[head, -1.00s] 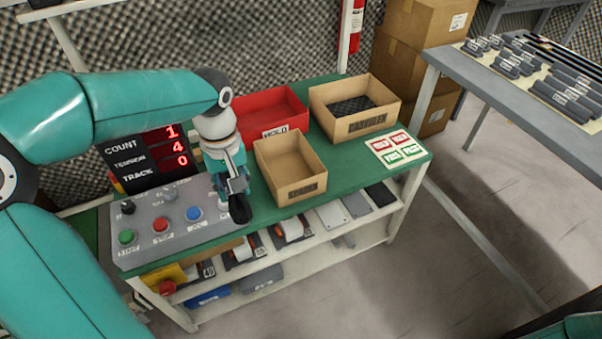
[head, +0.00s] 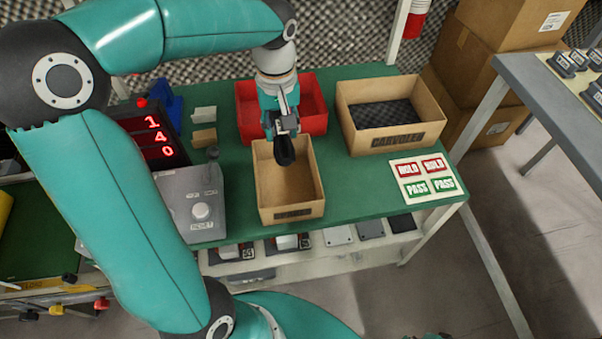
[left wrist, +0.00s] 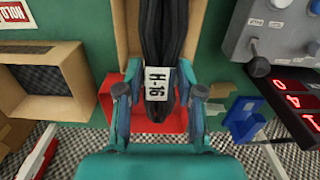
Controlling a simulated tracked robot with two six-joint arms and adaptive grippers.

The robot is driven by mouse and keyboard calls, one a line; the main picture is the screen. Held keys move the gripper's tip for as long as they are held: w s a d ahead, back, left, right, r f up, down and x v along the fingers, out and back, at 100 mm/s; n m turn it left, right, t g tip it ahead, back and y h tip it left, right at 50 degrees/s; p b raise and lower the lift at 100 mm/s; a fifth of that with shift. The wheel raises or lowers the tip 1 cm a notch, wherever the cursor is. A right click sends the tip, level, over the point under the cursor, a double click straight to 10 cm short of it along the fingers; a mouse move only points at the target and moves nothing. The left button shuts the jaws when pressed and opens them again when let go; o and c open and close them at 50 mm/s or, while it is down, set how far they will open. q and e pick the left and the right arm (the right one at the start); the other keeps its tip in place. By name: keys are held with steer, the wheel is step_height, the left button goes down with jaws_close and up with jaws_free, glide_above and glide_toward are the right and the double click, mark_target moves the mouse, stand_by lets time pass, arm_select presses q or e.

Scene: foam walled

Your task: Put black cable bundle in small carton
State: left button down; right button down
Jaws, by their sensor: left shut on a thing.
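My left gripper (head: 283,128) is shut on the black cable bundle (head: 284,151), which hangs below the fingers. In the left wrist view the bundle (left wrist: 163,35) lies between the two fingers (left wrist: 160,93) and carries a white tag reading H-16. The small carton (head: 291,212) is open-topped and stands on the green bench. In the head view the bundle is over the back part of the carton's opening. I cannot tell whether its lower end is above the rim or inside. My right gripper is not in view.
A red bin (head: 318,97) stands behind the small carton. A larger carton (head: 432,133) with a dark insert stands to the right. Pass and hold cards (head: 425,178) lie at the bench's right. A control box (head: 203,207) with a counter display (head: 153,141) is at the left.

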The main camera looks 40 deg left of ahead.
mark_target(287, 186)
arm_select(q)
step_height(287, 186, down, 19)
steer(key=b, duration=0.3)
steer(key=shift+w+d+f+b, duration=0.15)
steer(key=shift+f+b, duration=0.05)
steer(key=shift+b, duration=0.15)
steer(key=c, duration=1.2)
jaws_free()
steer(key=shift+f, duration=0.1)
steer(key=o, duration=0.5)
steer(key=shift+r, duration=0.2)
step_height(287, 186, up, 12)
steer(key=shift+f+p, duration=0.1)
steer(key=shift+p, duration=1.15)
